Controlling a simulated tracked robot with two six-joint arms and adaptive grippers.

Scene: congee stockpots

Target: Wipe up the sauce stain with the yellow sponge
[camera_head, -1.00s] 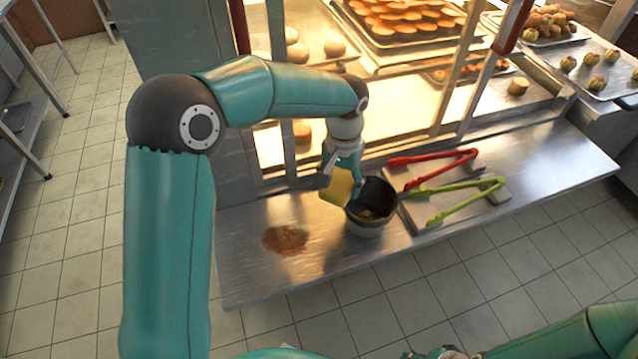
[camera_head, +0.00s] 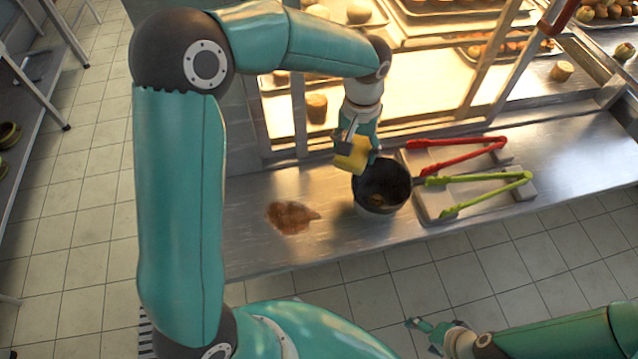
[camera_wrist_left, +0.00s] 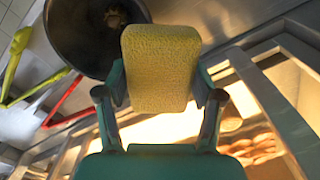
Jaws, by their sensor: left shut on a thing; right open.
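The yellow sponge (camera_head: 351,154) is held in my left gripper (camera_head: 357,146), above the counter beside the dark pot's back left rim. In the left wrist view the sponge (camera_wrist_left: 160,68) sits between the two fingers of the left gripper (camera_wrist_left: 161,90). The brown sauce stain (camera_head: 291,217) lies on the metal counter, left of the pot and lower left of the sponge; the two are apart. My right gripper (camera_head: 430,330) is low at the right, over the floor in front of the counter, open and empty.
A dark round pot (camera_head: 382,188) stands on the metal counter (camera_head: 250,245). Right of it, red tongs (camera_head: 490,148) and green tongs (camera_head: 480,180) lie on trays. A lit display case with baked goods stands behind. The counter around the stain is clear.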

